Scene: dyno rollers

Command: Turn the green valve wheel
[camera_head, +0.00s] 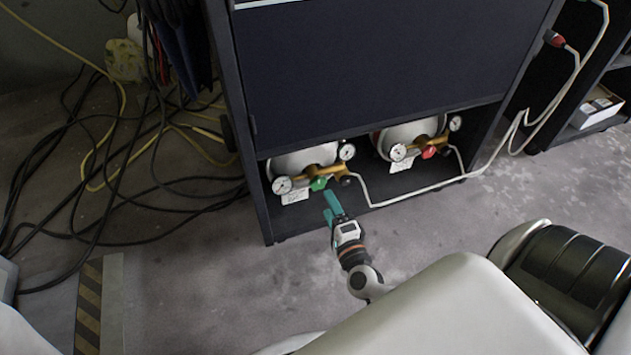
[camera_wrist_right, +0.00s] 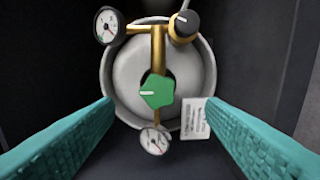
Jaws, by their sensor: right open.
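The green valve wheel (camera_head: 319,184) sits on a brass fitting in front of a grey gas cylinder, low in the left part of a dark cabinet. In the right wrist view the green valve wheel (camera_wrist_right: 157,91) is near the middle, with a white mark on its left side. My right gripper (camera_head: 332,197) has teal fingers and is just in front of and below the wheel. In the right wrist view its fingers are wide apart on either side of the wheel, not touching it. My left gripper does not show.
A second cylinder with a red valve wheel (camera_head: 429,152) stands to the right in the dark cabinet (camera_head: 263,205). Pressure gauges (camera_wrist_right: 109,26), a black knob (camera_wrist_right: 184,25) and a white paper tag (camera_wrist_right: 195,118) surround the green wheel. Cables (camera_head: 110,150) lie on the floor at left.

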